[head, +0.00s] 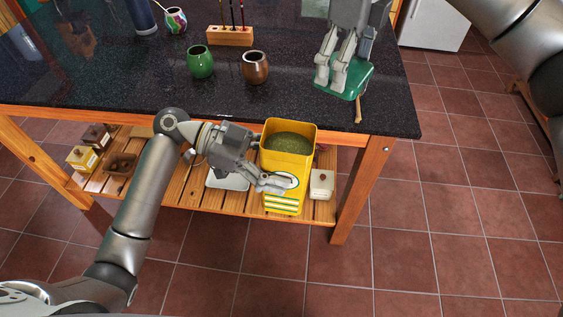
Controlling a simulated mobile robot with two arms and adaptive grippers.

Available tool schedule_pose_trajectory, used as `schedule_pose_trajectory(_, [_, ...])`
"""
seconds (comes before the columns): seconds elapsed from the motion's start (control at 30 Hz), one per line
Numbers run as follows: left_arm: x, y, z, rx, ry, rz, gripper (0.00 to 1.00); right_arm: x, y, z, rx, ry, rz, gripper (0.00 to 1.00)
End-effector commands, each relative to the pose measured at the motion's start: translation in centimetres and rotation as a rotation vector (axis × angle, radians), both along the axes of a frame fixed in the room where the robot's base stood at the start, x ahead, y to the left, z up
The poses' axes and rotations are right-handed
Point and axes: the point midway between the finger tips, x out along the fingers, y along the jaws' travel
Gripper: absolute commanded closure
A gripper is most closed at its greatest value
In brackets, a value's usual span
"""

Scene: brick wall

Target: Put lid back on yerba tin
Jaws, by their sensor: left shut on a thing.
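The yellow yerba tin (288,162) is open at the top and shows green yerba inside. It is upright in front of the counter's near edge. My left gripper (272,184) is shut on the tin from its left side. A green piece with rounded corners, which looks like the lid (354,84), is at the right end of the dark counter. My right gripper (336,78) points down right over it, its fingers at or just above its surface. I cannot tell whether they grip it.
On the dark counter (130,75) stand a green cup (200,62), a brown gourd (255,67), a wooden holder (230,36), a painted cup (175,20) and a dark bottle (142,15). A slatted shelf (205,195) below holds several small containers.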

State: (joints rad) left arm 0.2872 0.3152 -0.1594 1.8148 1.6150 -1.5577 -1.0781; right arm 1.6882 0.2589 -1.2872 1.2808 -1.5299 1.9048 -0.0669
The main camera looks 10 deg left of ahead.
Motion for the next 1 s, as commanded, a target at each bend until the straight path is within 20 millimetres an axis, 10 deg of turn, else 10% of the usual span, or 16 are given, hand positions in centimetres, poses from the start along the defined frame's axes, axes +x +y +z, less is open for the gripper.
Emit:
schedule_pose_trajectory(0.37, [0.0, 0.0, 0.2, -0.004, -0.003, 0.000, 0.79, 0.7, 6.4, 6.5, 0.004, 0.003, -0.731, 0.31])
schedule_pose_trajectory(1.0, [0.0, 0.0, 0.2, -0.004, -0.003, 0.000, 0.79, -10.4, 8.2, 1.0, 0.014, 0.009, -1.146, 0.31])
